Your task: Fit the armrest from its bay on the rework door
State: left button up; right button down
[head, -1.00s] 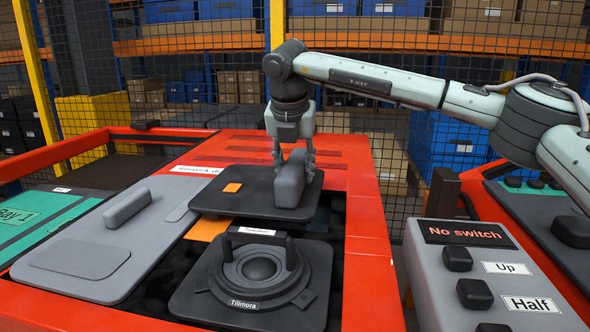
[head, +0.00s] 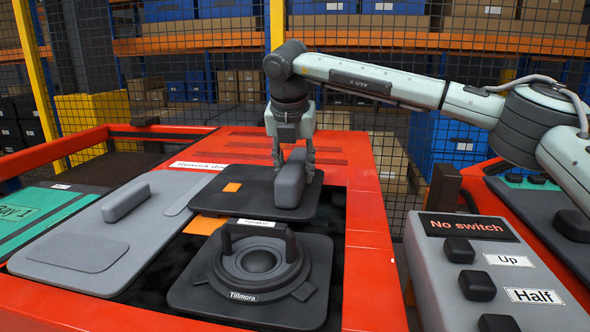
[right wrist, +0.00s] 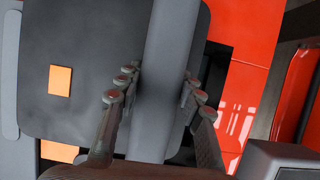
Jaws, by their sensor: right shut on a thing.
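The armrest looks to be a dark flat plate (head: 240,186) with an orange patch and a raised grey bar (head: 290,181) at its right side. My right gripper (head: 293,170) is shut on the grey bar from above. In the right wrist view the fingers (right wrist: 158,92) lie on both sides of the bar (right wrist: 172,70). The plate is over the far part of the opening in the red frame (head: 367,240), behind the speaker panel; I cannot tell whether it touches below. The "Rework do…" label (head: 198,166) is partly hidden. My left gripper is out of view.
A dark speaker panel (head: 255,285) marked "Tillmora" lies in front. A grey panel (head: 100,225) with a handle lies left, and a green bay panel (head: 30,225) further left. A button console (head: 470,265) reading "No switch" stands right. A mesh fence (head: 390,120) closes the back.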

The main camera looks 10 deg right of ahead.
jog(key=shift+f, duration=0.15)
dwell(0.5)
jog(key=c, duration=0.9)
grip_release()
jog(key=v, duration=1.2)
jog(key=shift+s, duration=0.1)
